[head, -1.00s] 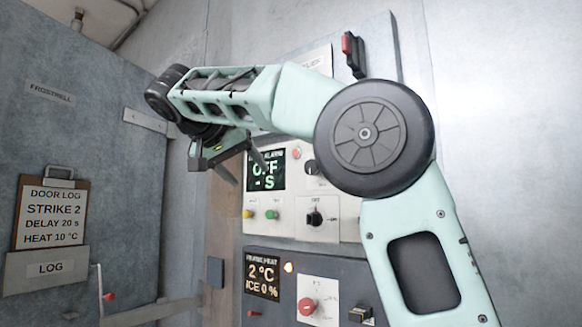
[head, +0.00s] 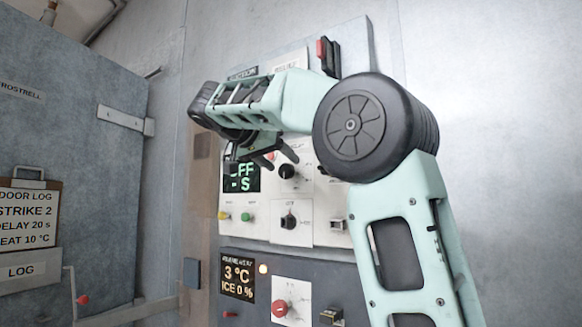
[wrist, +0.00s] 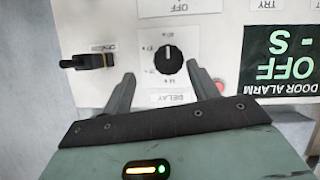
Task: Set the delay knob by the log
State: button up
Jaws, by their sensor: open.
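The black delay knob (wrist: 168,60) sits on a white plate, with its DELAY label upside down in the wrist view. It also shows in the head view (head: 289,172), just below my fingertips. My gripper (wrist: 160,74) is open and empty, its fingers apart on either side of the knob's lower area; contact cannot be told. It also shows in the head view (head: 282,160) in front of the alarm panel. The door log (head: 28,215), cut by the left edge, reads strike 2, delay 20 s, heat 10 °C. The alarm display (wrist: 288,65) reads OFF and "- S".
A toggle switch (wrist: 90,61) is left of the knob and a red button (wrist: 218,87) is right of it in the wrist view. Below in the head view are another black knob (head: 289,221), yellow and green buttons, and a red heat knob (head: 280,308).

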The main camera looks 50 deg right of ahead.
aim_at(282, 169)
jog(key=shift+p+x, duration=0.7)
jog(key=shift+x, duration=2.05)
jog(key=shift+w, duration=0.2)
jog(key=c, duration=0.7)
jog(key=shift+w+f, duration=0.1)
jog(key=shift+w, duration=0.15)
jog(key=shift+c, duration=1.4)
jog(key=shift+w+a, duration=0.45)
jog(key=shift+a, duration=0.15)
jog(key=shift+s, duration=0.1)
